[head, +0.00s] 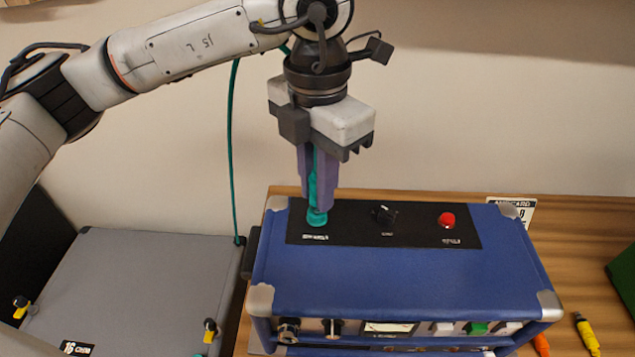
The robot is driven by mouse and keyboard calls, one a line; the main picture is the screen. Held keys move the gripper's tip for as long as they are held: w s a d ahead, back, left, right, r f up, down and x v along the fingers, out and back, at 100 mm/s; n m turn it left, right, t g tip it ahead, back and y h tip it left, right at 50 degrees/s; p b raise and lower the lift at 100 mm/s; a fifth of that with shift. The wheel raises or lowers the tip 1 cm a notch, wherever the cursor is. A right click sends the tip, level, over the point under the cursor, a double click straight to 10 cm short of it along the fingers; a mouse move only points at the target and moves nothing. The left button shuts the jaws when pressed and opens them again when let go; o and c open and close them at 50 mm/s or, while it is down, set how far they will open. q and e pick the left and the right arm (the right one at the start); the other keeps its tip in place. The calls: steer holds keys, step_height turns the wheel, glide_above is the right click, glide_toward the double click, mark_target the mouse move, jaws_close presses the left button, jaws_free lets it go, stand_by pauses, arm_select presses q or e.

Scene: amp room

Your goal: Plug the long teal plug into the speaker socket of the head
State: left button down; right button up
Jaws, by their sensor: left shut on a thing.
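My left gripper (317,207) points down over the blue amp head (400,275). Its purple fingers are shut on the long teal plug (314,180). The plug stands upright at the left end of the black panel on the head's top. Its lower teal end (317,219) meets the panel just above a small label; the speaker socket is hidden under it, so I cannot tell how deep the plug sits. A teal cable (230,150) hangs behind the arm, left of the head. My right gripper is not in view.
A black knob (384,214) and a red button (447,220) stand on the same panel. A grey cabinet (140,285) is at left. Yellow (587,335) and orange (541,344) plugs lie on the wooden table at right.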

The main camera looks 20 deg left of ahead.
arm_select(q)
steer(key=shift+f+b, duration=0.6)
steer(key=shift+b, duration=0.1)
stand_by(0.6)
steer(key=c, duration=1.6)
jaws_free()
step_height(320, 180, up, 10)
steer(key=shift+r, duration=0.15)
steer(key=shift+s, duration=0.1)
